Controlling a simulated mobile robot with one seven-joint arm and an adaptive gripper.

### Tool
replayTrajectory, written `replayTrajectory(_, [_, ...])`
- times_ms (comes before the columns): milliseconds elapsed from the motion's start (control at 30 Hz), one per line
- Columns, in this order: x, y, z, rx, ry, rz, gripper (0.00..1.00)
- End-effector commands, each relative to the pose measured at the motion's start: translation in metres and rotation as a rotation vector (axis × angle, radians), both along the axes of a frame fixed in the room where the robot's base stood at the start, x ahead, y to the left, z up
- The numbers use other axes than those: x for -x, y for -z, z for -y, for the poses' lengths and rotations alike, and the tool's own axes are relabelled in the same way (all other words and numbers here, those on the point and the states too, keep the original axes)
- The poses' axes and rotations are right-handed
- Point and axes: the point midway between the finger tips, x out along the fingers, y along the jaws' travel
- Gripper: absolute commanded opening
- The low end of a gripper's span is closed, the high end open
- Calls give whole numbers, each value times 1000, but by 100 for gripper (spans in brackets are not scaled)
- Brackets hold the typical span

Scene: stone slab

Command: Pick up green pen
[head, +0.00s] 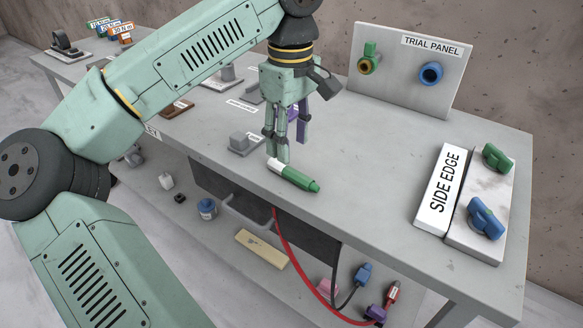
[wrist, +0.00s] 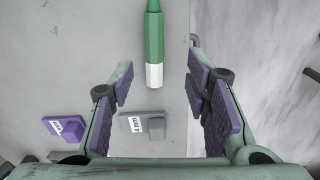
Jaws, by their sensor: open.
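The green pen (head: 295,176) lies on the grey table top near its front edge, with a white section at its left end and a green body to the right. In the wrist view the pen (wrist: 154,40) points away from me, its white end nearest, between the lines of the two fingers and ahead of the tips. My gripper (head: 278,148) is open and hangs pointing down above the white end of the pen. In the wrist view my gripper (wrist: 160,82) has purple-padded fingers spread wide with nothing between them. I cannot tell the exact height over the pen.
A grey block (head: 243,143) sits left of my gripper. The trial panel (head: 408,75) stands at the back, and the side edge sign (head: 440,190) and a valve plate (head: 481,215) lie at the right. A red hose (head: 300,268) hangs below the front edge. Table right of the pen is clear.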

Motion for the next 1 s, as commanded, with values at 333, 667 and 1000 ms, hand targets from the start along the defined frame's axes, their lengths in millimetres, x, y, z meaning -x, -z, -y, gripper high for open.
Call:
replayTrajectory(333, [-3, 33, 1, 5, 1, -2, 43])
replayTrajectory(667, [-8, 74, 2, 4, 0, 0, 43])
replayTrajectory(1000, [-8, 75, 2, 5, 0, 1, 36])
